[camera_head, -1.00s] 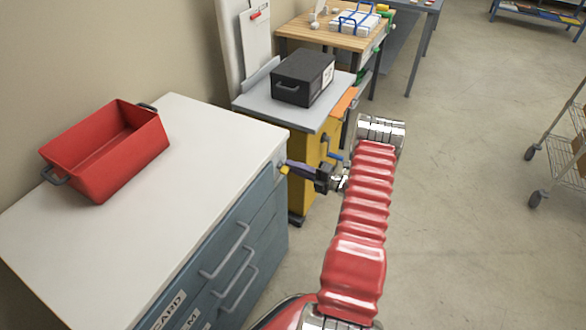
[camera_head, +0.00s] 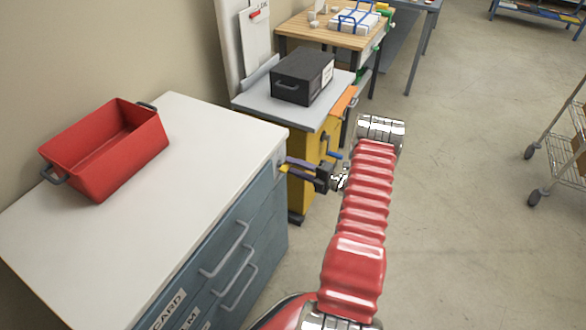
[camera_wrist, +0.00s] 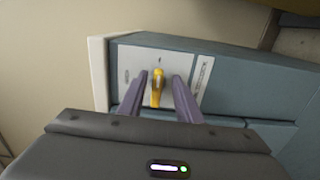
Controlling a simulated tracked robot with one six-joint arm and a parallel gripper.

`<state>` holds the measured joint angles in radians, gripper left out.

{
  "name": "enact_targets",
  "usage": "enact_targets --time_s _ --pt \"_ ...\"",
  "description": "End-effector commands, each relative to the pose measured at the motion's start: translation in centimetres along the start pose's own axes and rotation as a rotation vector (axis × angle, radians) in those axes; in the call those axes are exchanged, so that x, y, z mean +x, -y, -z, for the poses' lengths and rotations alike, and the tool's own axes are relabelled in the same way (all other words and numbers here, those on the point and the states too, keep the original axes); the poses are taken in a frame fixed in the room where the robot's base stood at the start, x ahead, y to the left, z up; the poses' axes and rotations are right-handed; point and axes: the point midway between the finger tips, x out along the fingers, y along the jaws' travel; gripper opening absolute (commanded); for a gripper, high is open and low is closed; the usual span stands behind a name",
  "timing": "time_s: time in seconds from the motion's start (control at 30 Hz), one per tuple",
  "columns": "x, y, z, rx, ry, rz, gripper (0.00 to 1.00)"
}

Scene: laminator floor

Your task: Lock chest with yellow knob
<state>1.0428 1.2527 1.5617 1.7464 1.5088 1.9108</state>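The chest is the blue-grey drawer cabinet (camera_head: 262,215) with a white top, at the left in the head view. Its yellow knob (camera_wrist: 157,88) sits on a pale plate (camera_wrist: 131,65) on the cabinet's side, and its handle stands roughly upright in the wrist view. The plate has small marks above and left of the knob, too small to read. My gripper (camera_wrist: 161,84) is open, with one purple finger on each side of the knob and gaps between. In the head view, the knob (camera_head: 284,169) shows small by the fingertips.
A red bin (camera_head: 105,150) rests on the cabinet top. A yellow stand (camera_head: 301,190) with a grey top and a black box (camera_head: 302,78) is close behind my gripper. A wire cart (camera_head: 562,150) stands at the right. The floor between is clear.

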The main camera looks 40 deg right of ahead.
Motion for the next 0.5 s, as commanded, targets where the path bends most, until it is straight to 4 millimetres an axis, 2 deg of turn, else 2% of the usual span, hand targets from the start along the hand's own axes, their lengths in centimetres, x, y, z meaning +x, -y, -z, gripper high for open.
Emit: enact_targets --time_s 0.27,0.5 --pt "-0.5 -0.1 -0.1 -0.002 0.000 -0.002 0.31" --pt "-3.5 -0.1 -0.1 -0.002 0.002 -0.001 0.31"
